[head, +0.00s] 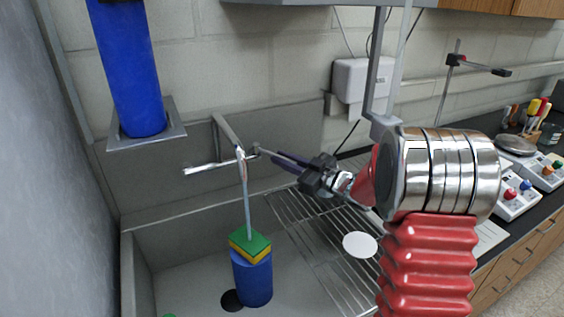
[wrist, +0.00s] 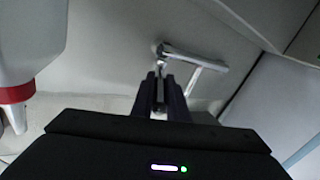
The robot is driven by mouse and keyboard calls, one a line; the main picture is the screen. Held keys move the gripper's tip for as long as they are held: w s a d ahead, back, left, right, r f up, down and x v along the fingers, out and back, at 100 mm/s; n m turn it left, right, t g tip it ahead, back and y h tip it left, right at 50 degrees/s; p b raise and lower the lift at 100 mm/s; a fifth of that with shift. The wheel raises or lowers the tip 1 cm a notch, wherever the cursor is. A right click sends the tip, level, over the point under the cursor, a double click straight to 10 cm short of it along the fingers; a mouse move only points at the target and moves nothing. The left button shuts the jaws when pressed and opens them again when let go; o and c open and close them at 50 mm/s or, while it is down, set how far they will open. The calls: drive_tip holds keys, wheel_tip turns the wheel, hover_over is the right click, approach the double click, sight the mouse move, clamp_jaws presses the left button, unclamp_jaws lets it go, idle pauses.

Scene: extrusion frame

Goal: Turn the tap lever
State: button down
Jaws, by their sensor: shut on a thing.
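The metal tap (head: 226,134) is mounted at the back wall of the sink, with a bar (head: 205,167) reaching left. A pale, narrow vertical strip (head: 247,195) hangs below it; I cannot tell whether it is spout or water. My gripper (head: 264,153) reaches in from the right, its dark fingers level with the tap. In the wrist view my gripper (wrist: 160,76) has its fingers close together at the near end of the metal tap lever (wrist: 193,56). It is shut on the lever; the exact contact is partly hidden by the fingers.
A blue cylinder (head: 252,278) topped by a green and yellow sponge (head: 250,244) stands in the sink below the tap. A wire drying rack (head: 310,235) with a white disc (head: 360,245) is at right. A blue column (head: 129,70) rises at upper left.

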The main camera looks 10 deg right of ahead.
drive_tip(key=shift+w+d+r+n+g+y, duration=0.2)
drive_tip(key=shift+n+g+y, duration=0.1)
drive_tip(key=shift+y, duration=0.1)
drive_tip(key=c, duration=1.7)
unclamp_jaws()
drive_tip(key=shift+f, duration=0.15)
drive_tip(key=shift+c, duration=0.2)
drive_tip(key=shift+s, duration=0.1)
drive_tip(key=v, duration=1.3)
drive_tip(key=shift+s+d, duration=0.15)
drive_tip(key=shift+s, duration=0.15)
drive_tip(key=shift+c, duration=0.4)
